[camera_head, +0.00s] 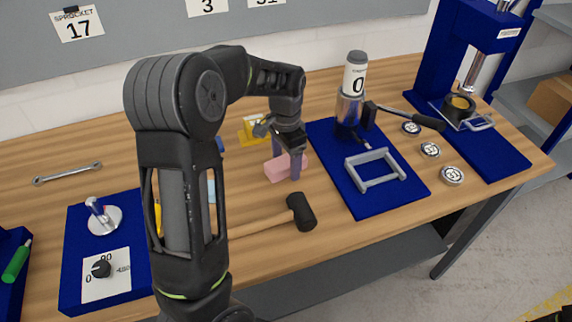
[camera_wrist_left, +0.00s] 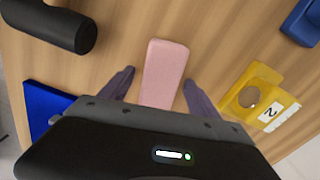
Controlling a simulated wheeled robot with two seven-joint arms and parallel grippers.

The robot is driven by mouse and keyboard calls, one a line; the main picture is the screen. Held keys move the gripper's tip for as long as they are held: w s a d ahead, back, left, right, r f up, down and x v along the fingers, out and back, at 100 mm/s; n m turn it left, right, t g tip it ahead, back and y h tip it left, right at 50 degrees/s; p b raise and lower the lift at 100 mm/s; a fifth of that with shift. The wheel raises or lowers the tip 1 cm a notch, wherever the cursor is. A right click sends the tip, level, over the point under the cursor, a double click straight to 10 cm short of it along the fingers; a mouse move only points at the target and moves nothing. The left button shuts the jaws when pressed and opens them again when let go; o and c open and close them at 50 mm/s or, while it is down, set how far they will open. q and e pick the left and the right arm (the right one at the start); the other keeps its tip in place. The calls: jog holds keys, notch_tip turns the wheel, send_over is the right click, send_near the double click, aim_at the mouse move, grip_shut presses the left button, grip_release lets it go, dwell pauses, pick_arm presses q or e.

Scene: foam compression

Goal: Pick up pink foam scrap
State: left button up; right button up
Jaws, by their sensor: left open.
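The pink foam scrap (camera_head: 274,170) lies on the wooden table in the middle of the head view. My left gripper (camera_head: 287,172) is above and around it with its fingers pointing down. In the left wrist view the foam scrap (camera_wrist_left: 165,72) lies between the two purple fingers of my left gripper (camera_wrist_left: 158,88), which is open. A gap shows between each finger and the foam. The foam's near end is hidden behind the gripper body.
A black-headed mallet (camera_head: 300,212) lies in front of the foam. A blue mat (camera_head: 378,203) with a grey frame (camera_head: 374,170) is to the right. A yellow holder (camera_head: 250,131) stands behind the foam. A wrench (camera_head: 67,174) lies far left.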

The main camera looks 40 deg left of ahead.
aim_at(286, 160)
pick_arm(q)
jog(key=shift+c, duration=0.4)
jog(key=c, duration=1.3)
jog(key=shift+r, duration=0.1)
notch_tip(286, 160, up, 10)
jog(key=shift+f+b, duration=0.1)
jog(key=shift+b, duration=0.6)
